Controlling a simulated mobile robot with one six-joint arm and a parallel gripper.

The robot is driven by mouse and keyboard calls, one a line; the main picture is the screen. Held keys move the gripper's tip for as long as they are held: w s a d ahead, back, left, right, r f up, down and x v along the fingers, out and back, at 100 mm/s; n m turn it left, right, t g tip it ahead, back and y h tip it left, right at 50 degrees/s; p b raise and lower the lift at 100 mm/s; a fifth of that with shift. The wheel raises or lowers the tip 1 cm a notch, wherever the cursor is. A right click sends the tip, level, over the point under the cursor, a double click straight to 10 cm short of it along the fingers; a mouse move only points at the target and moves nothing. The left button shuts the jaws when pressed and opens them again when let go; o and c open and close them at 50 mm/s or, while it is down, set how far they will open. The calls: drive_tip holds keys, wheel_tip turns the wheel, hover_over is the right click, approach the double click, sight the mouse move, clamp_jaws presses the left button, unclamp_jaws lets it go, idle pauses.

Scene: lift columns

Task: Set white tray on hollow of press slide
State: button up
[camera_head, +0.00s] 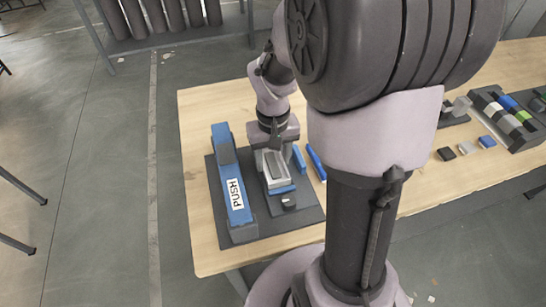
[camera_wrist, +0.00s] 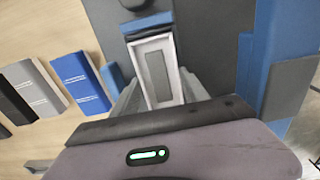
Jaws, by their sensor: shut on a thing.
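The white tray (camera_head: 272,164) has a grey middle and is between my gripper's fingers. It also shows in the wrist view (camera_wrist: 168,52), pointing away from my wrist. My gripper (camera_head: 273,152) is shut on it, with one grey finger along each side in the wrist view. The blue press slide (camera_head: 281,189) shows at the tray's far end, directly under or just beyond it; it also shows in the wrist view (camera_wrist: 147,22). The hollow is hidden by the tray and gripper. I cannot tell whether the tray touches the slide.
Blue (camera_wrist: 80,82) and grey (camera_wrist: 37,88) blocks lie on the wooden table to the wrist view's left.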

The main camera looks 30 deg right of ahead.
drive_tip(key=shift+f, duration=0.1)
drive_tip(key=o, duration=1.8)
wheel_tip(320, 180, up, 7)
drive_tip(key=p, duration=0.6)
